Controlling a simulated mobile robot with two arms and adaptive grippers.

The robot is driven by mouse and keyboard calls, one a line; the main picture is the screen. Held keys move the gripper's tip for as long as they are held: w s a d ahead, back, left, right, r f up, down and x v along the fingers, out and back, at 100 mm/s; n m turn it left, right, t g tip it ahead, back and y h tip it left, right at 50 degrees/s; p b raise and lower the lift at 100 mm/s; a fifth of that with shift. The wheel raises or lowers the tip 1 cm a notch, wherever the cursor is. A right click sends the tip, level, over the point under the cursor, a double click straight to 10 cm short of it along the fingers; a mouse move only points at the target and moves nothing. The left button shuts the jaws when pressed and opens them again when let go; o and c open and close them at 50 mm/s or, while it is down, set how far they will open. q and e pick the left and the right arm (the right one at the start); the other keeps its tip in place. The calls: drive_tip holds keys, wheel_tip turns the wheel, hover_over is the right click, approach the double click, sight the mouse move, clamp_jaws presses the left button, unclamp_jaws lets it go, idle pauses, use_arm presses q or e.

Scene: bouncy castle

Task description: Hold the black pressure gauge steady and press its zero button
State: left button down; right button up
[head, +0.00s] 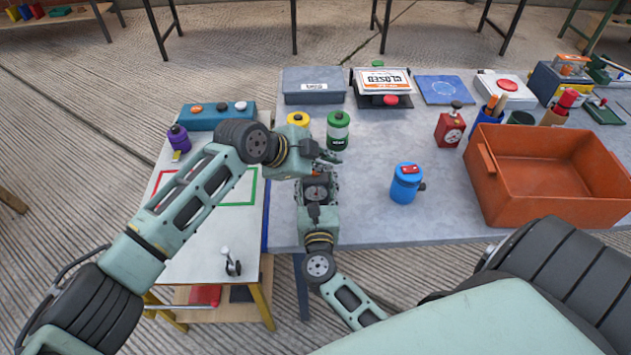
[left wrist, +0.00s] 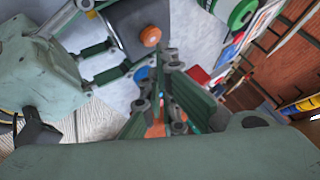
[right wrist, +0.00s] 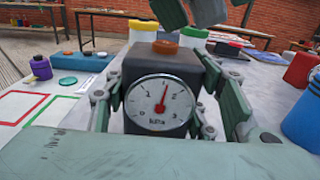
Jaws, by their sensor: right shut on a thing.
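The black pressure gauge (right wrist: 160,88) stands upright in the right wrist view, its round white dial facing that camera and an orange button (right wrist: 165,47) on top. The needle points up and slightly right. My right gripper (head: 318,188) is shut on the gauge, one finger on each side. The left wrist view shows the gauge top (left wrist: 128,28) and the orange button (left wrist: 150,36). My left gripper (left wrist: 170,68) appears shut and empty, beside the gauge in that view. Its fingertips (right wrist: 190,10) show above and slightly right of the button in the right wrist view, apart from it.
Yellow (head: 298,119) and green-white (head: 338,130) canisters stand just behind the gauge. A blue canister (head: 405,184) and an orange crate (head: 485,165) stand to the right. A white board (head: 190,245) with coloured outlines lies left. The grey table between gauge and blue canister is clear.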

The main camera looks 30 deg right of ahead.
sight(322, 179)
use_arm(q)
drive_tip(key=shift+f, duration=0.1)
idle(0.3)
drive_tip(key=shift+f, duration=0.35)
idle(0.3)
drive_tip(key=shift+r, duration=0.45)
drive_tip(key=shift+r, duration=0.1)
drive_tip(key=shift+r, duration=2.95)
use_arm(e)
drive_tip(key=o, duration=1.6)
